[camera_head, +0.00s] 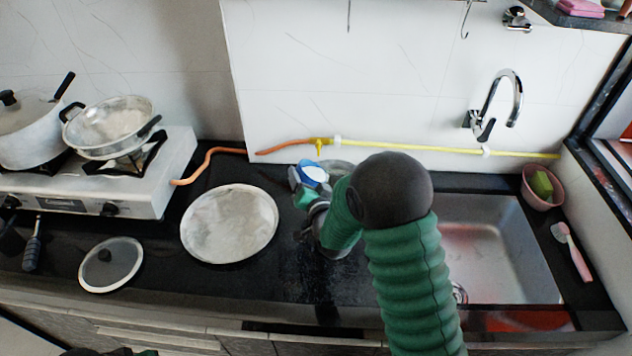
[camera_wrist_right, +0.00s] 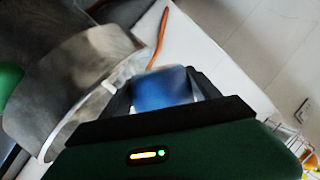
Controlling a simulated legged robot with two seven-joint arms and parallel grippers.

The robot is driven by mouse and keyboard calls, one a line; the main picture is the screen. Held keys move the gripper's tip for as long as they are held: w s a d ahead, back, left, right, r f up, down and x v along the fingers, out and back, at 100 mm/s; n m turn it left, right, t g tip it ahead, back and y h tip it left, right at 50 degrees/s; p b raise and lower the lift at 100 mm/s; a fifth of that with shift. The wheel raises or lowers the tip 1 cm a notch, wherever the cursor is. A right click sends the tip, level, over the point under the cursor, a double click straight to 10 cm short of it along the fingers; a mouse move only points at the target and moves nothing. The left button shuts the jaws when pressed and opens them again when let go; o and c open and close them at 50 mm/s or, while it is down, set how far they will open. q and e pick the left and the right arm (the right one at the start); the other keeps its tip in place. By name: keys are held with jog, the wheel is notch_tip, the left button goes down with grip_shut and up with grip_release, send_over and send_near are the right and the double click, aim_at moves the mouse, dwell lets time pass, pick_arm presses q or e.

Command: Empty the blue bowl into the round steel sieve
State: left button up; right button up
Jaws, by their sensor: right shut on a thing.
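The small blue bowl (camera_head: 316,172) is held up at the back of the counter, its pale inside showing; I cannot tell what is in it. My right gripper (camera_head: 302,180) is shut on its edge. In the right wrist view the blue bowl (camera_wrist_right: 162,88) sits between the dark fingers (camera_wrist_right: 165,98). A round steel vessel, probably the sieve (camera_wrist_right: 85,85), stands close beside it there. In the head view only part of its grey rim (camera_head: 342,167) shows behind my right arm.
A large round pale tray (camera_head: 228,223) and a glass lid (camera_head: 110,264) lie on the black counter. A steel pan (camera_head: 110,124) and a lidded pot (camera_head: 30,135) stand on the stove at left. The sink (camera_head: 485,245) is at right. A hose (camera_head: 400,147) runs along the wall.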

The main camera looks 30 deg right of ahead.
jog(key=shift+a, duration=0.1)
dwell(0.4)
jog(key=shift+r+m+y, duration=0.1)
jog(key=shift+m+y, duration=0.2)
jog(key=shift+m, duration=0.3)
jog(key=shift+b, duration=0.35)
jog(key=shift+m, duration=0.3)
dwell(0.3)
